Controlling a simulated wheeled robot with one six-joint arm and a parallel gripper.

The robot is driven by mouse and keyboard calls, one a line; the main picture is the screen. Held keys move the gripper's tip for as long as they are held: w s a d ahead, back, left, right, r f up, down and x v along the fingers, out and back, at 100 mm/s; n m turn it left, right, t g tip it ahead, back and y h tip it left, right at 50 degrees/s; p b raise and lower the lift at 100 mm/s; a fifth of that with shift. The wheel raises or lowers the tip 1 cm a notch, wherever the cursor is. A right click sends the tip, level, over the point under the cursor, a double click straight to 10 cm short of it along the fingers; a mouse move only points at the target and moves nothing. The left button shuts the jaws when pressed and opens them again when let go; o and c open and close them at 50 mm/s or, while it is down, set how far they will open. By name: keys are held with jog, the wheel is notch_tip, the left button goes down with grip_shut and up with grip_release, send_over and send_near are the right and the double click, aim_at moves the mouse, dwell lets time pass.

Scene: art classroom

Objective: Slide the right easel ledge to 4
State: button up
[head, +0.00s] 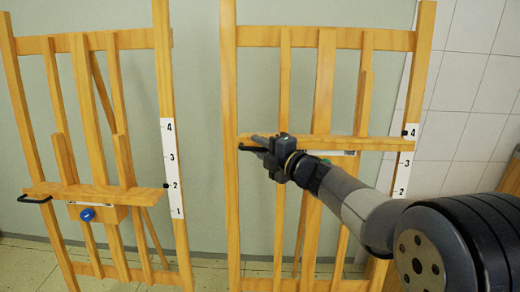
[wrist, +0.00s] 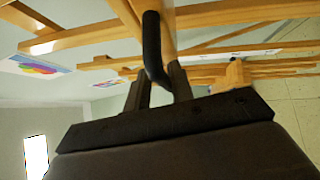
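The right easel (head: 229,200) has a wooden ledge (head: 345,143) running level across it. The ledge's black pointer (head: 404,133) is level with the 4 on the white number strip (head: 411,150). A black handle (head: 245,149) sits at the ledge's left end. My gripper (head: 262,145) is at this handle, in front of the ledge. In the wrist view the handle (wrist: 152,40) runs down between the two fingers of my gripper (wrist: 162,82), which appear closed around it. My gripper and arm hide part of the ledge's front and the lower easel.
The left easel (head: 160,80) has its own ledge (head: 110,193) with its pointer at 2, a blue knob (head: 87,214) and a black handle (head: 35,200). A green wall stands behind, and white tiles (head: 465,80) are at the right. Colourful pictures (wrist: 35,64) show in the wrist view.

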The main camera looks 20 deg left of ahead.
jog(key=shift+o, duration=1.3)
jog(key=shift+d, duration=0.1)
jog(key=v, duration=1)
jog(key=shift+d, duration=0.3)
jog(key=shift+s, duration=0.15)
jog(key=x, duration=1.1)
jog(key=shift+a+f, duration=0.1)
jog(key=shift+f, duration=0.25)
jog(key=shift+s+f+b, duration=0.2)
jog(key=shift+f+b, duration=0.2)
jog(key=shift+b, duration=0.2)
jog(key=shift+d+f, duration=0.1)
jog(key=shift+d, duration=0.15)
